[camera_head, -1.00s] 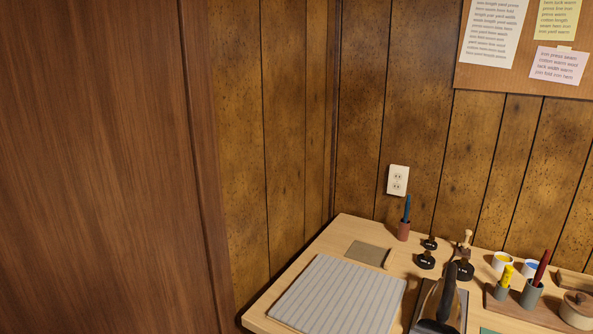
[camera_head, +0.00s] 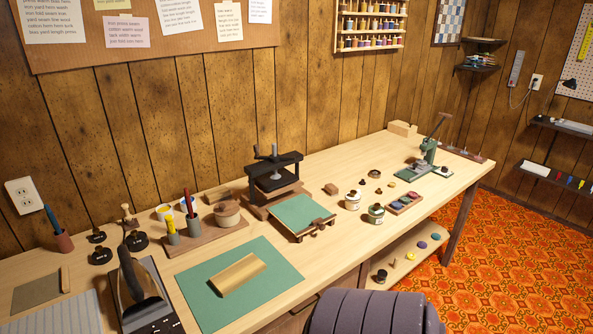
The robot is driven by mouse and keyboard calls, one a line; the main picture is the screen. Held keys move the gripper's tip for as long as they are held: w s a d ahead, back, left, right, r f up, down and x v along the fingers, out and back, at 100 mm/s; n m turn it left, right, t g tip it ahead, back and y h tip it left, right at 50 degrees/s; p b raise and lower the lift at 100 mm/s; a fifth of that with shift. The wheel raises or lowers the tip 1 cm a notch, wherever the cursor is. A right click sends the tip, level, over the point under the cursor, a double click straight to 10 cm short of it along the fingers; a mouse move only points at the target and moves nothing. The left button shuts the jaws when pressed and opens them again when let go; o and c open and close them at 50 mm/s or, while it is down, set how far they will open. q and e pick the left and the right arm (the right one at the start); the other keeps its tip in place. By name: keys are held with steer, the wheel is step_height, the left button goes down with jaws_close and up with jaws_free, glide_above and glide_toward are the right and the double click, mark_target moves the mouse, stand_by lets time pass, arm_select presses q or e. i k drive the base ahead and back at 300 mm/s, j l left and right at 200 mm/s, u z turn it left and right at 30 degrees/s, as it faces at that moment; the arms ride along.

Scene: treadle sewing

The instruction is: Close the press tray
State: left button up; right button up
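A small black-framed press (camera_head: 274,178) with a screw handle on top stands near the back of the wooden workbench. Its tray (camera_head: 302,216), with a green top and wooden edges, sticks out in front of the press frame toward the bench's front edge. A small brown handle (camera_head: 316,226) shows on the tray's front edge. Neither of my grippers is in view.
A green mat (camera_head: 240,287) with a tan block lies left of the tray. An iron (camera_head: 138,280) stands at the left. Jars (camera_head: 376,213) and a small tray of colored pieces (camera_head: 404,203) sit right of the press tray. A dark padded chair back (camera_head: 372,313) is in front of the bench.

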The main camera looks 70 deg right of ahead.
mark_target(301, 214)
steer(key=z, duration=2.25)
